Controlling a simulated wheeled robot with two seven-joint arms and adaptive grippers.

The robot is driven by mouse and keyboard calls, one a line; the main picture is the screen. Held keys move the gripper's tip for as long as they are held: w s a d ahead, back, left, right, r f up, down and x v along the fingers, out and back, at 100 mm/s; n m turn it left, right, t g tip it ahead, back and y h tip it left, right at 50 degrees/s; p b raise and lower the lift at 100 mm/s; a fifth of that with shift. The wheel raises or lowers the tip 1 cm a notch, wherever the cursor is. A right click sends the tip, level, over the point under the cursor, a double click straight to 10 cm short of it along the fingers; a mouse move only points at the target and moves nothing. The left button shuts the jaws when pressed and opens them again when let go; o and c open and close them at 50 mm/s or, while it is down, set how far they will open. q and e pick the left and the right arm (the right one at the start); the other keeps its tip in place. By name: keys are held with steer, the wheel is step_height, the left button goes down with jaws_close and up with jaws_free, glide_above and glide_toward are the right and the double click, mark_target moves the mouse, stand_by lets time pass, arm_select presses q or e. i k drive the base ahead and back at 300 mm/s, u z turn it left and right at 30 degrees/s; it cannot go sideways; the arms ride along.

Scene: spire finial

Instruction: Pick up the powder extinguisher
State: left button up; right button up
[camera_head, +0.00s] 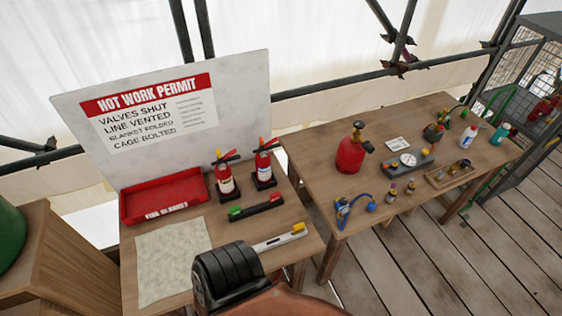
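Two small red extinguishers stand upright side by side on the left table. The left extinguisher (226,182) has a pale label and a black base; the right extinguisher (264,168) is slightly farther back and has a pale band and a black base. Their labels are too small to read, so I cannot tell which is the powder extinguisher. Both have a handle on top, and no gripper touches either one.
On the left table (195,270) lie a red fire-blanket tray (165,196), a grey cloth (172,262), a black bar with green and red ends (256,207) and a white-and-yellow tool (280,238). A black ribbed shape covers the front edge. The right table (325,190) holds a red can (350,155).

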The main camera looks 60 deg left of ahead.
mark_target(262, 157)
steer(key=i, duration=1.35)
steer(key=u, duration=2.85)
